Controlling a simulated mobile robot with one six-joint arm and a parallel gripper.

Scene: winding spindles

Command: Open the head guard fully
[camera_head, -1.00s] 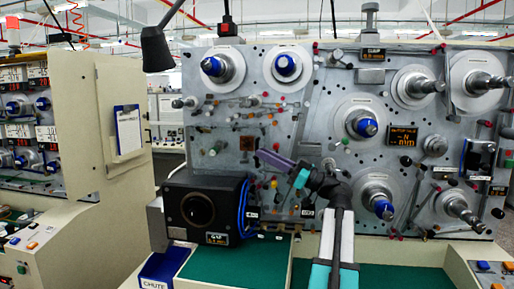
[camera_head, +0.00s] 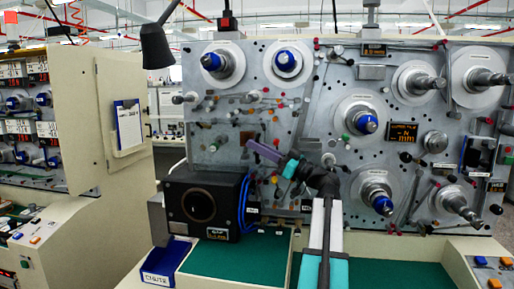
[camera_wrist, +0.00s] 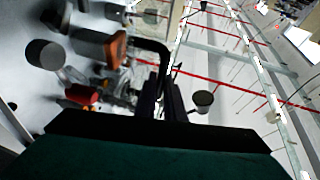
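My gripper (camera_head: 254,147) is at the end of my purple and teal wrist, in front of the grey machine panel (camera_head: 225,120), just above and right of a black box with a round opening (camera_head: 182,206). In the wrist view its two dark fingers (camera_wrist: 162,98) are close together, with a narrow gap. A black bent bar (camera_wrist: 150,44) ends at the fingertips. I cannot tell whether it is gripped or only behind them. I cannot pick out the head guard with certainty; that bar may be part of it.
Blue-tipped spindles (camera_head: 365,124) and several knobs stick out of the panel right of my gripper. A black lamp (camera_head: 156,46) hangs at the upper left. A cream cabinet (camera_head: 88,120) stands at the left. A green work surface (camera_head: 232,262) lies below the box.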

